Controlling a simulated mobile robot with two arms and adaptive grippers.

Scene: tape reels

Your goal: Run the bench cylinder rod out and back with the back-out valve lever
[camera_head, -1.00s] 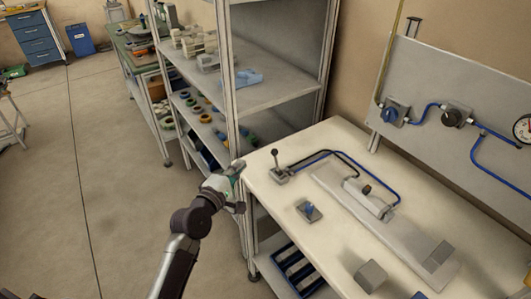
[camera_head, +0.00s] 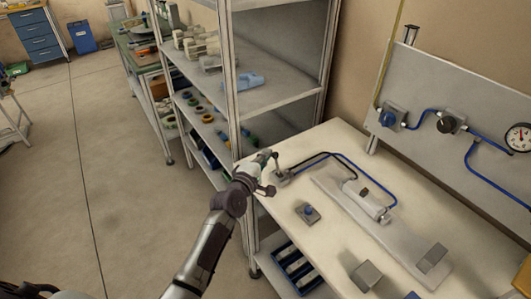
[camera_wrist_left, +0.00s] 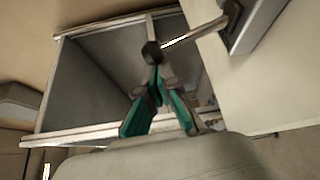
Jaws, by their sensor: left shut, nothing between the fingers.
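The back-out valve lever (camera_head: 276,160) stands on its small valve base (camera_head: 283,179) at the bench's left end. In the left wrist view, its black knob (camera_wrist_left: 152,53) tops a thin metal rod rising from the base (camera_wrist_left: 245,22). My left gripper (camera_head: 268,168) is right beside the lever in the head view. In the wrist view its green-padded fingers (camera_wrist_left: 157,88) are shut and empty, their tips at the knob; I cannot tell whether they touch. The bench cylinder (camera_head: 364,200) lies on a long plate (camera_head: 333,190). Its rod is too small to make out. My right gripper is out of view.
Black and blue hoses run from the valve to the cylinder. A small blue-topped device (camera_head: 308,213) and grey blocks (camera_head: 367,274) sit on the bench (camera_head: 330,240). A shelf rack (camera_head: 236,120) stands close behind my left arm. A panel with a gauge (camera_head: 519,137) rises behind.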

